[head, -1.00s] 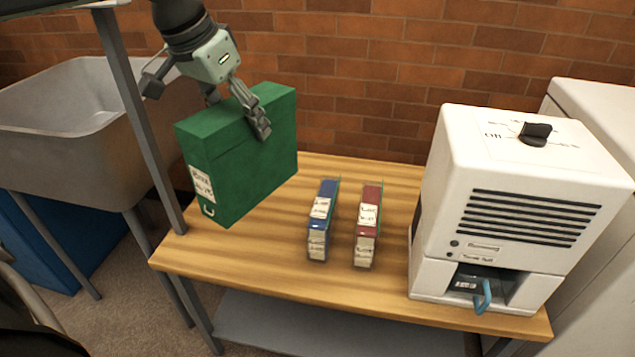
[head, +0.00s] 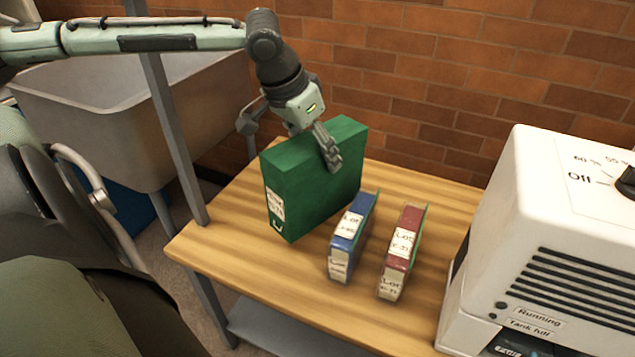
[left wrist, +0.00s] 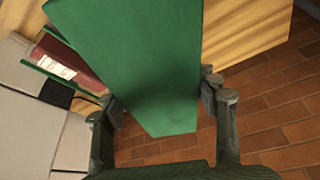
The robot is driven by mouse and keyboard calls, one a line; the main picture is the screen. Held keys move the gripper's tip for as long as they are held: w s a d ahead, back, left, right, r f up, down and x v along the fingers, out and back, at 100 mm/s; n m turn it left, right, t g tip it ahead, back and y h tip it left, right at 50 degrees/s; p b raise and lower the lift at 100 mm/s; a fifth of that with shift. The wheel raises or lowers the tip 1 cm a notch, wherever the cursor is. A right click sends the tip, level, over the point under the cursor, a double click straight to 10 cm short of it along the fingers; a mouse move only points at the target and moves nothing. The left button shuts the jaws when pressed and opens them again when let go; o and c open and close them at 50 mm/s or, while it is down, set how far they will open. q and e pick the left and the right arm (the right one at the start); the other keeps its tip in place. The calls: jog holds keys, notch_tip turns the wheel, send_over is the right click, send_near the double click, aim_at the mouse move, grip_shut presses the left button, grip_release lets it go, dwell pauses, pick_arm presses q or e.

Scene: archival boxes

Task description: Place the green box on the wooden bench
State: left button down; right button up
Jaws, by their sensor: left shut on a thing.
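The green box (head: 314,180) is upright at the left part of the wooden bench (head: 235,255), beside the blue box. I cannot tell whether its underside touches the bench top. My left gripper (head: 316,142) is shut on its upper part from above, one finger on the near side and the other mostly hidden behind it. In the left wrist view the green box (left wrist: 135,60) fills the space between the fingers (left wrist: 162,98), with the bench (left wrist: 245,28) beyond. My right gripper is not in view.
A blue box (head: 350,236) and a red box (head: 401,252) stand close to the right of the green box. A white machine (head: 560,250) takes up the right end. A metal sink (head: 110,115) and grey post (head: 172,135) are at left. The front left of the bench is bare.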

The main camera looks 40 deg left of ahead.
pick_arm(q)
notch_tip(320, 180, down, 2)
jog(key=shift+f, duration=0.25)
notch_tip(320, 180, down, 4)
jog(key=shift+w+r+b, duration=0.1)
jog(key=shift+r+b, duration=0.15)
jog(key=shift+b, duration=0.7)
jog(key=shift+f, duration=0.15)
jog(key=shift+c, duration=2.3)
grip_release()
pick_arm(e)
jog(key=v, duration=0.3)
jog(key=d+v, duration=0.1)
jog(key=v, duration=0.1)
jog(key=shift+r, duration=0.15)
